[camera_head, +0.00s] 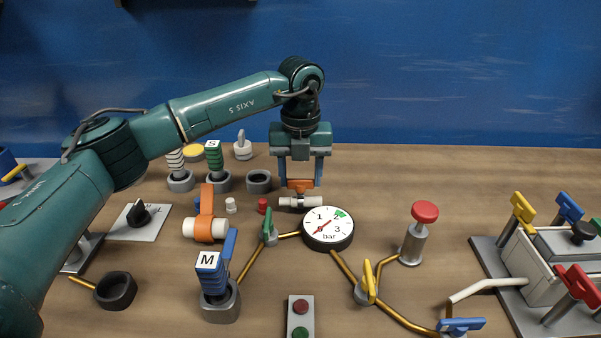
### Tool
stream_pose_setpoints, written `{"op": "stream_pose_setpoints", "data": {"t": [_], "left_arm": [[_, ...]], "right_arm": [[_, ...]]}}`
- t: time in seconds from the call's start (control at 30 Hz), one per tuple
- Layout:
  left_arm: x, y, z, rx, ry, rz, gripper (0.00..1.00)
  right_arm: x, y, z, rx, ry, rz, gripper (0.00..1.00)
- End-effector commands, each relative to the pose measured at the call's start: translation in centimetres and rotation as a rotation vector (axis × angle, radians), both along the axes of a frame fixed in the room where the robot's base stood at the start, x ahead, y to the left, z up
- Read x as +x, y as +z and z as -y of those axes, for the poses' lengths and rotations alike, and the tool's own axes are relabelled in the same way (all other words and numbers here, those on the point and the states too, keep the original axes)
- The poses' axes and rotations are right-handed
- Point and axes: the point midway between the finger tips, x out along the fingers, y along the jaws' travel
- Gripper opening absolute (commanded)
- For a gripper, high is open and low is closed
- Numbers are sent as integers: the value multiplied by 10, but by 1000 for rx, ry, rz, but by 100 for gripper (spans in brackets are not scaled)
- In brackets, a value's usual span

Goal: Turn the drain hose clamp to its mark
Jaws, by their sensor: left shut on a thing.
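A small orange clamp handle (300,188) sits on a short white hose piece (288,202), just behind the round pressure gauge. My left gripper (300,182) comes down from above with its blue fingers on either side of the orange handle and is shut on it. The fingers partly hide the handle's ends. I cannot make out a mark on the clamp. A larger orange clamp (207,200) stands upright around a white hose piece (204,229) further left, apart from the gripper. My right gripper is not in view.
The bar gauge (327,229) stands close in front of the held clamp. Brass pipes with valves cross the front. The table's back right is clear.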

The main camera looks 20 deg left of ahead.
Motion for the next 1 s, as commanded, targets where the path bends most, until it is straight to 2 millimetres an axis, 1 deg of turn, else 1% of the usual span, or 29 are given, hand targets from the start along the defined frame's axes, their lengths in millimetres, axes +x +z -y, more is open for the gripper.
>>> {"op": "stream_pose_setpoints", "data": {"t": [0.03,0.3,0.53,0.63,0.77,1.0], "left_arm": [[1,2,-1,-1,5,4,52],[1,1,0,0,2,2,73],[0,1,0,-1,1,1,73],[1,7,0,0,1,2,73],[1,27,0,-2,1,5,73],[1,82,0,-1,1,6,73]], "right_arm": [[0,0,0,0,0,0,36],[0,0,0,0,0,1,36],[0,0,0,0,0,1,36],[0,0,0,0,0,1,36],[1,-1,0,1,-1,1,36],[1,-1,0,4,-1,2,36]]}}
